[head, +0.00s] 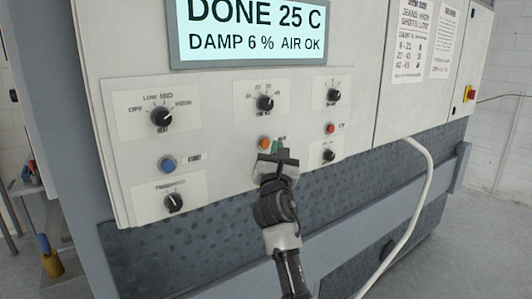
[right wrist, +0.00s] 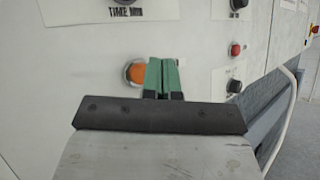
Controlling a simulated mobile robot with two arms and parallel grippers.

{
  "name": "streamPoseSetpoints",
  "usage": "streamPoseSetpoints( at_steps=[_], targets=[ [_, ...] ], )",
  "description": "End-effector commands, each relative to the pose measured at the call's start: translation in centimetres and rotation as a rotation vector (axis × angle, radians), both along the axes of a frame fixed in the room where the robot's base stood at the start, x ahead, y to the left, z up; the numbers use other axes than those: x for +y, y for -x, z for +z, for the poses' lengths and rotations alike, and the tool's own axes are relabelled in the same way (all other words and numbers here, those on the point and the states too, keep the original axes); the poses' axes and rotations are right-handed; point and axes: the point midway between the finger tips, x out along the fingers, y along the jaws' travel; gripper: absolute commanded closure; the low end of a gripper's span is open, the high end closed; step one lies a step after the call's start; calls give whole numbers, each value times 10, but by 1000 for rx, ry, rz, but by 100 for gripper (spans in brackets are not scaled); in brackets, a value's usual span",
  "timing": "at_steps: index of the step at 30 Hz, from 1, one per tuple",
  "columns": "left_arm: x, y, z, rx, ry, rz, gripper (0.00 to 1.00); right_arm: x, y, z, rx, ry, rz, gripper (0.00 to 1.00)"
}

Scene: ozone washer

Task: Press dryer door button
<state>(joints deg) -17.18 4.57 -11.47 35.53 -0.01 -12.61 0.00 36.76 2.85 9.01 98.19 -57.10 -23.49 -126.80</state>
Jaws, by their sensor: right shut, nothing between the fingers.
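A pale control panel (head: 225,115) carries an orange button (head: 264,143), a blue button (head: 167,164) and a red button (head: 330,128). Which one is the dryer door button cannot be read. My right gripper (head: 279,151) is shut and empty, its green fingertips pointing at the panel just right of the orange button. In the right wrist view the orange button (right wrist: 135,73) shows left of the green fingertips (right wrist: 162,76), partly hidden by them. I cannot tell whether the tips touch the panel. The label beside the orange button is mostly hidden. My left gripper is not in view.
A display (head: 252,28) above reads "DONE 25 C", "DAMP 6 %", "AIR OK". Several black knobs, including the upper left knob (head: 161,116), surround the buttons. A white hose (head: 424,190) hangs at the right. A grey rail (head: 395,211) runs below the panel.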

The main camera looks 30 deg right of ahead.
Motion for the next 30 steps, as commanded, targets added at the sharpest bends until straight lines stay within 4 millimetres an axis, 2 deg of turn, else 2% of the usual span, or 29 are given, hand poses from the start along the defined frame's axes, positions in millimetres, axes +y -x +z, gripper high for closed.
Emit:
streamPoseSetpoints(
  at_steps=[7, 30],
  targets=[
    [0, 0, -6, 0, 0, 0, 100, 1, -10, 0, 0, 1, 1, 100],
    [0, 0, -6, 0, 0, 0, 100, 1, -10, 1, 0, 2, 0, 100]
  ],
)
